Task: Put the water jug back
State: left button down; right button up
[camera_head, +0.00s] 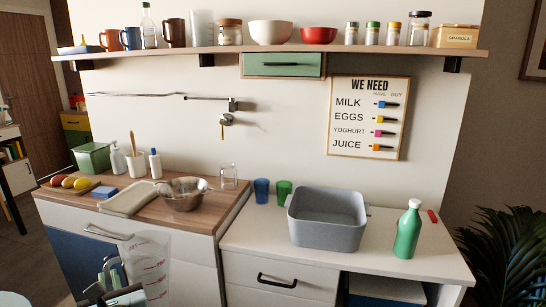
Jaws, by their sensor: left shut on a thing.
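The water jug (150,266) is a clear, see-through jug with red measuring marks. It is in the lower left of the head view, upright, in front of the wooden-topped counter. My left gripper (112,273) is at the jug's left side, shut on what looks like its handle. The jug's lower end is close to the bottom edge of the picture, so I cannot see what is under it. My right gripper is not in view.
A wall shelf (330,48) holds mugs, bowls, jars and a clear container (202,29). The wooden counter (230,205) bears a colander (183,196) and an upturned glass (229,177). The white counter (255,238) bears a grey basin (327,232), two cups and a green bottle (408,232).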

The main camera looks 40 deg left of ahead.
aim_at(152, 265)
pick_arm(q)
jog(key=shift+s, duration=0.6)
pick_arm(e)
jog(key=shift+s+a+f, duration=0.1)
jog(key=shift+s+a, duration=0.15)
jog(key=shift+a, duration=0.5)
pick_arm(q)
jog(key=shift+d, duration=0.1)
